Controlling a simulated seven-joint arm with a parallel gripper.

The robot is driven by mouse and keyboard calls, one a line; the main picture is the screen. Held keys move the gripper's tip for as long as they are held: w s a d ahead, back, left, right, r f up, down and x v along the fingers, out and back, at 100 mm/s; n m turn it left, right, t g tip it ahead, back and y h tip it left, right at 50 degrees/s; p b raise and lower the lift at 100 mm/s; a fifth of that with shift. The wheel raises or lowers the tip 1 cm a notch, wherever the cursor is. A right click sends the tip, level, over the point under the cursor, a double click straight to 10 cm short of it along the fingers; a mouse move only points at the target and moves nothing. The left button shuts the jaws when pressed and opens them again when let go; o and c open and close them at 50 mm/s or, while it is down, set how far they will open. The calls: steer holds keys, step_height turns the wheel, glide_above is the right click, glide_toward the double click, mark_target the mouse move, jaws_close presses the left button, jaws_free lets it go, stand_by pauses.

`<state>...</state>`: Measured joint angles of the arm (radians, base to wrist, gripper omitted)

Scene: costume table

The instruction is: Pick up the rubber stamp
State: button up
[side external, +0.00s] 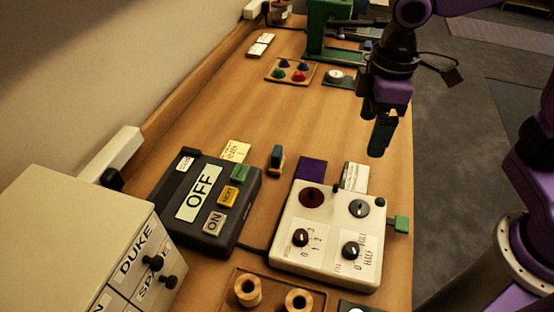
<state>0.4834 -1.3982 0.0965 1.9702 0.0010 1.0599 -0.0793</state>
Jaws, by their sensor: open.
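A small upright piece with a dark blue top and a light wooden lower part (276,160) stands on the wooden table, between the dark OFF box and the white control box. It looks like the rubber stamp, though it is small in the picture. My gripper (377,150) hangs fingers down near the table's right edge, to the right of the stamp and apart from it. It is open, seen side-on, with nothing visible between its fingers.
A labelled cabinet (75,217) stands front left. The table's middle (270,110) is clear.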

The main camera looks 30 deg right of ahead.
steer(key=m, duration=0.1)
glide_toward(277, 150)
step_height(277, 150, down, 7)
steer(key=shift+w+r, duration=0.1)
steer(key=shift+a+f, duration=0.1)
steer(key=shift+f, duration=2.8)
steer(key=c, duration=1.1)
